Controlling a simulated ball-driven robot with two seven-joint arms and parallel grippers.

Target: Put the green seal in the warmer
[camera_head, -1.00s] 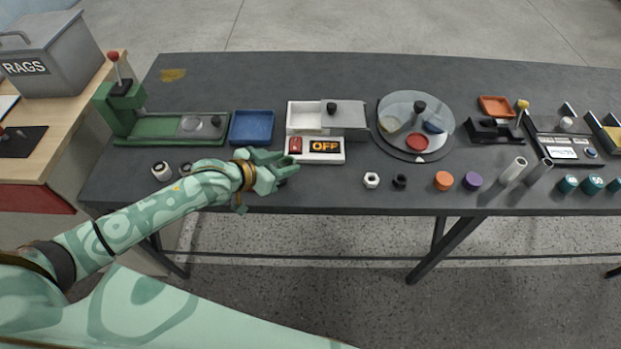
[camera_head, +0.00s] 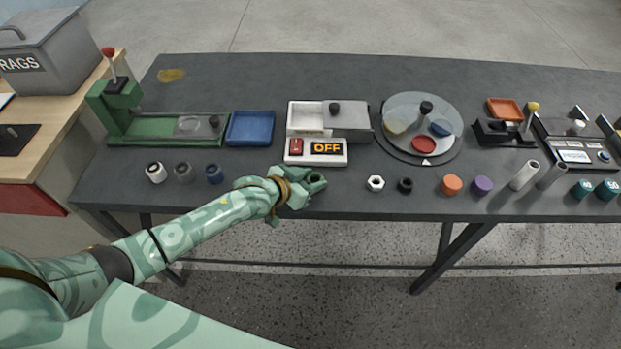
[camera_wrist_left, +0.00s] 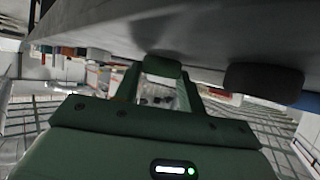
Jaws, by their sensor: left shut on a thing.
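My left gripper (camera_head: 313,184) is over the front part of the dark table, in front of the warmer. It is shut on a small green ring-like piece, which looks like the green seal (camera_head: 316,178); its green blends with my fingers. In the left wrist view a green piece (camera_wrist_left: 163,67) sits between the fingertips. The warmer (camera_head: 303,113) is a white box with a grey sliding lid (camera_head: 349,116) covering its right part; its left part is open. Its front panel (camera_head: 315,160) has a red switch and reads OFF. My right gripper is not in view.
A blue tray (camera_head: 250,129) and a green press (camera_head: 125,120) are left of the warmer, a turntable (camera_head: 400,149) right.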

